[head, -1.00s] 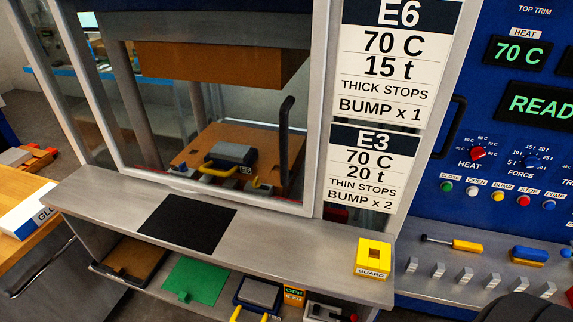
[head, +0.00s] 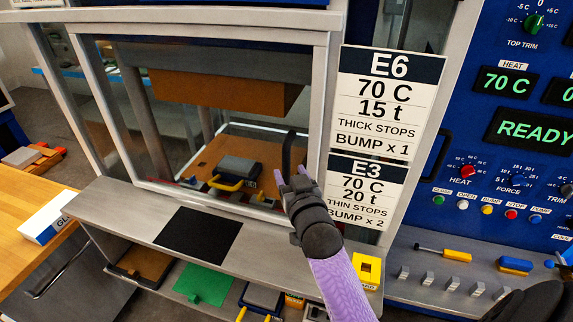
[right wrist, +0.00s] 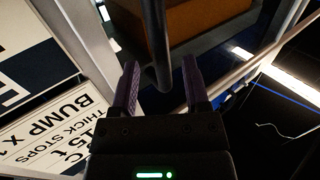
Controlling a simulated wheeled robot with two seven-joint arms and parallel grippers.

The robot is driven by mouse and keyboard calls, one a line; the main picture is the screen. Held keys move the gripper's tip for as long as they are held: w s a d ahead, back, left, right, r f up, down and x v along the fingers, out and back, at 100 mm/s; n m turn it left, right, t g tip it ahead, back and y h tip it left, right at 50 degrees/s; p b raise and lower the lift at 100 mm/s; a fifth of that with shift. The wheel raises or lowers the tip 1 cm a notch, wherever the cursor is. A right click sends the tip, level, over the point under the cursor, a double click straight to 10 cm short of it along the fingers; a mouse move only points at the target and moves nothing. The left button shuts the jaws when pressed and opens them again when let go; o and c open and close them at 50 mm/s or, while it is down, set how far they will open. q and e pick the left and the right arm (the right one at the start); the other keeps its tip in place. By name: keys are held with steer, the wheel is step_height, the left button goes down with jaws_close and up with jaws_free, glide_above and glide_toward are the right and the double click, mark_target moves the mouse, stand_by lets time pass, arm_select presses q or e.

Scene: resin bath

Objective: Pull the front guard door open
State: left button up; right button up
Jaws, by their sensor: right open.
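The front guard door is a grey-framed clear panel (head: 125,135) across the press opening, and it is shut. Its black upright bar handle (head: 288,152) is near the door's right edge. My right gripper (head: 291,174) is open at the handle's lower part, its purple fingers pointing up toward it. In the right wrist view the handle (right wrist: 156,40) runs down into the gap between the open fingers (right wrist: 161,78), one on each side. I cannot tell whether they touch it.
Recipe cards (head: 385,105) hang just right of the door, close to my right arm. The blue control panel (head: 500,160) stands further right. A grey ledge (head: 130,212) with a black mat (head: 197,236) and a yellow guard block (head: 368,270) lies below the door.

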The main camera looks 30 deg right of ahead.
mark_target(288, 169)
steer(key=shift+x, duration=1.65)
jaws_close()
